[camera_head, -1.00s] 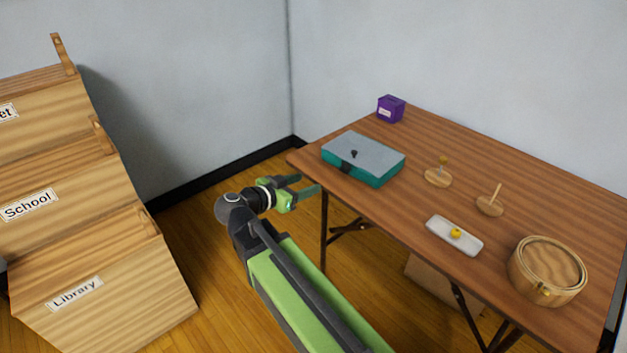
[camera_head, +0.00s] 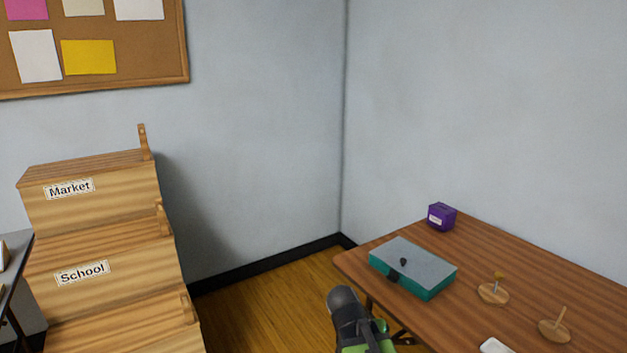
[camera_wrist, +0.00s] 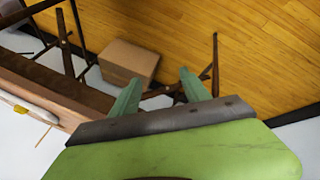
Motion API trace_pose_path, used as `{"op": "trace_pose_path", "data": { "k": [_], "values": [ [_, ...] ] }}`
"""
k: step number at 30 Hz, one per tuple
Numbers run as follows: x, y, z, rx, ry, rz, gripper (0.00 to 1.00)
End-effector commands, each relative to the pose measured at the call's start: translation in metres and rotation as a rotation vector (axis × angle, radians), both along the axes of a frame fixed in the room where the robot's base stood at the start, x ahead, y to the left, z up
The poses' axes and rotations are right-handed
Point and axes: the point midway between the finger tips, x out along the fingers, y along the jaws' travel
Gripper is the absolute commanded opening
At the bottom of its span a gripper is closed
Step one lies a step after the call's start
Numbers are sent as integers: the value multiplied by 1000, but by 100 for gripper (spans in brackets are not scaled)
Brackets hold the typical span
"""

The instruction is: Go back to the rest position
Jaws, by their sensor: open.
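My gripper (camera_wrist: 160,93) shows in the wrist view with its two green fingers spread apart and nothing between them. It points over the wooden floor, beside the table's legs. In the head view only my dark wrist joint and a bit of green arm show at the bottom, left of the table (camera_head: 555,257). The fingers cannot be made out clearly there.
On the table are a teal box with a grey lid (camera_head: 412,268), a purple box (camera_head: 441,216), two wooden peg stands (camera_head: 493,293) and a white tray's edge (camera_head: 494,346). Labelled wooden bins (camera_head: 105,262) stand left. A cardboard box (camera_wrist: 128,61) lies on the floor.

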Motion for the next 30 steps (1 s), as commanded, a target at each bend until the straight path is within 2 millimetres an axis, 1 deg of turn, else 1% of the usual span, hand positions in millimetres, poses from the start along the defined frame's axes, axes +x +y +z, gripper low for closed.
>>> {"op": "trace_pose_path", "data": {
  "k": [1, 3, 6, 8, 9, 14, 17, 18, 20, 21, 24, 27, 30],
  "values": [
    [-11, -5, -10, 77, 72, 52, 55],
    [-23, -4, -21, 192, 154, 146, 55],
    [-36, 2, -28, 352, 226, 290, 55],
    [-42, 6, -30, 446, 247, 381, 55],
    [-42, 9, -7, 454, 249, 397, 55],
    [-41, 10, 42, 446, 249, 394, 55],
    [-41, 10, 75, 445, 249, 394, 55],
    [-41, 10, 91, 445, 249, 394, 55],
    [-41, 10, 115, 445, 249, 394, 55],
    [-41, 10, 131, 445, 249, 394, 55],
    [-41, 10, 164, 444, 249, 394, 55],
    [-41, 10, 181, 444, 249, 394, 55],
    [-41, 10, 185, 444, 249, 394, 55]
  ]
}}
